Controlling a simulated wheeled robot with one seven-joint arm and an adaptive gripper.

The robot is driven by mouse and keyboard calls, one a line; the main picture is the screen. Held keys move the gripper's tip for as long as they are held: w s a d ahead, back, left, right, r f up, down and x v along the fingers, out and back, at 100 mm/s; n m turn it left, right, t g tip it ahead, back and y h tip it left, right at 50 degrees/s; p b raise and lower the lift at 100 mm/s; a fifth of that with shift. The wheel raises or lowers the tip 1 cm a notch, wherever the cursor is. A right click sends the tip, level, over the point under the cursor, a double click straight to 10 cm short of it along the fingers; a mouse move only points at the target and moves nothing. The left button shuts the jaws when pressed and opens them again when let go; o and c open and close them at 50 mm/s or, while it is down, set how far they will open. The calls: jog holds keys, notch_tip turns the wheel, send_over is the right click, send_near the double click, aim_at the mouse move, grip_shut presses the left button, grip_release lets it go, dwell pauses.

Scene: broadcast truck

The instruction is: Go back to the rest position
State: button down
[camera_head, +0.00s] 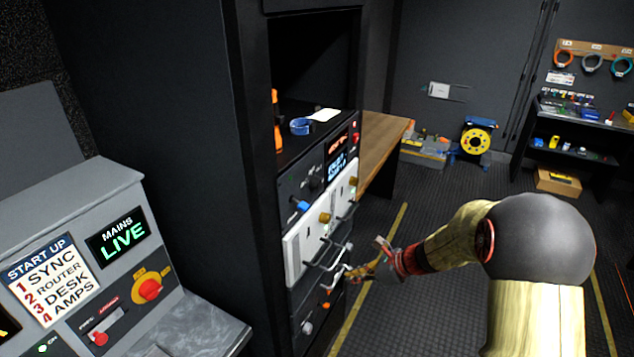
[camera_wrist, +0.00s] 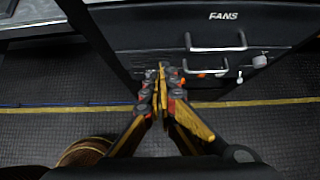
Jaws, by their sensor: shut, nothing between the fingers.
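My gripper (camera_head: 358,270) is in front of the equipment rack, close to its lower handles in the head view. In the wrist view my gripper (camera_wrist: 160,72) has its fingers together with nothing between them. Beyond the fingers is a dark rack panel marked FANS (camera_wrist: 222,16) with a metal handle (camera_wrist: 216,42). I cannot tell whether the fingertips touch the rack. My arm reaches in from the right of the head view.
The rack (camera_head: 325,220) has protruding handles. A grey console (camera_head: 70,220) with a MAINS LIVE display stands at the left. A wooden desk (camera_head: 383,140) is behind the rack. A yellow cable reel (camera_head: 476,141) and dark shelves (camera_head: 575,130) stand farther back. The floor between is clear.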

jog(key=s+r+n+g+h, duration=0.2)
jog(key=s+n+g, duration=0.2)
jog(key=s+n, duration=1)
jog(key=s+d+r+n+t+h, duration=0.2)
jog(key=s+r+n+t+h, duration=0.2)
jog(key=s+r+n, duration=0.6)
jog(key=s+r+h, duration=0.1)
jog(key=s+r, duration=0.7)
jog(key=r, duration=0.1)
jog(key=shift+s+r+n+t+h, duration=0.3)
jog(key=shift+r, duration=0.1)
